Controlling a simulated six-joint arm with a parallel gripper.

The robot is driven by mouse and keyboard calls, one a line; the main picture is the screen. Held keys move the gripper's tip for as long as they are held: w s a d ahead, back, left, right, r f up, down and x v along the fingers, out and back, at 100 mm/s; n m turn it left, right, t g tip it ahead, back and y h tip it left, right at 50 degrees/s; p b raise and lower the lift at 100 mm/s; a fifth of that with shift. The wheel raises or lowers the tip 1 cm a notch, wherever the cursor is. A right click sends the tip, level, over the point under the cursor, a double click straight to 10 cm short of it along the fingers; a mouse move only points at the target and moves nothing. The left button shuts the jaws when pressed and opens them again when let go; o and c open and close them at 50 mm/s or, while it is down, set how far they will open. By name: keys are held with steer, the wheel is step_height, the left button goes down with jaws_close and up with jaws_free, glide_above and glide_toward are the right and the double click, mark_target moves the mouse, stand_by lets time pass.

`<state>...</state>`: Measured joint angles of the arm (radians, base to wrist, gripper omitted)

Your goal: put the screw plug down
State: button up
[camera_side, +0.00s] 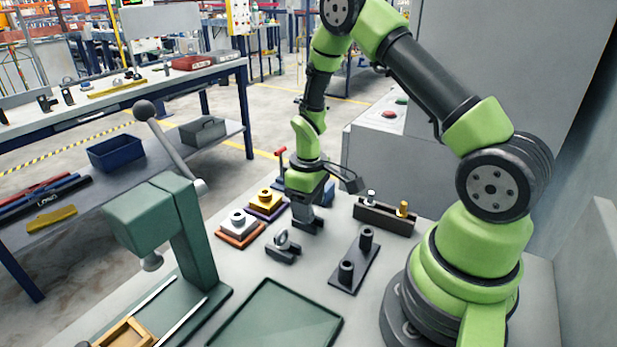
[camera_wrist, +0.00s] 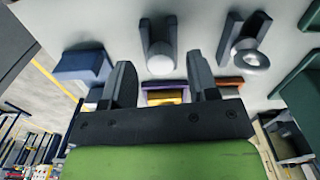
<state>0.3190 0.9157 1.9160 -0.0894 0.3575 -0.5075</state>
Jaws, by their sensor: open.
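A rounded silver piece (camera_wrist: 160,63), which looks like the screw plug, sits in a grey forked cradle (camera_wrist: 146,34) in the wrist view. In the side view this cradle (camera_side: 308,224) stands under my gripper (camera_side: 312,203), and the piece is hidden there. My gripper (camera_wrist: 161,73) is open, its two fingers apart with the silver piece lined up between their tips. I see no contact between fingers and piece. A second cradle (camera_side: 283,253) to the left in the side view carries a silver ring-shaped part (camera_side: 282,239); the part also shows in the wrist view (camera_wrist: 252,60).
Coloured plates (camera_side: 240,231) lie left of the cradles. A two-peg plate (camera_side: 355,266) and a dark block (camera_side: 384,217) with silver and gold pieces stand right. A green press (camera_side: 160,215) and green tray (camera_side: 280,318) are at the front.

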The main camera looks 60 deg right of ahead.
steer(key=s+a+r+m+t, duration=0.1)
steer(key=s+a+r+t, duration=0.15)
steer(key=r, duration=0.85)
steer(key=s+a+r+m+t, duration=0.15)
steer(key=a+r, duration=0.25)
steer(key=r, duration=0.7)
steer(key=s+a+r+m+t+y, duration=0.1)
steer(key=s+a+r, duration=0.1)
steer(key=s, duration=0.3)
steer(key=s+a+r+m+t+y, duration=0.1)
steer(key=s+a+r+t, duration=0.1)
steer(key=s, duration=0.3)
steer(key=shift+s+a+r+m, duration=0.35)
steer(key=shift+a+r, duration=0.4)
steer(key=shift+a, duration=0.15)
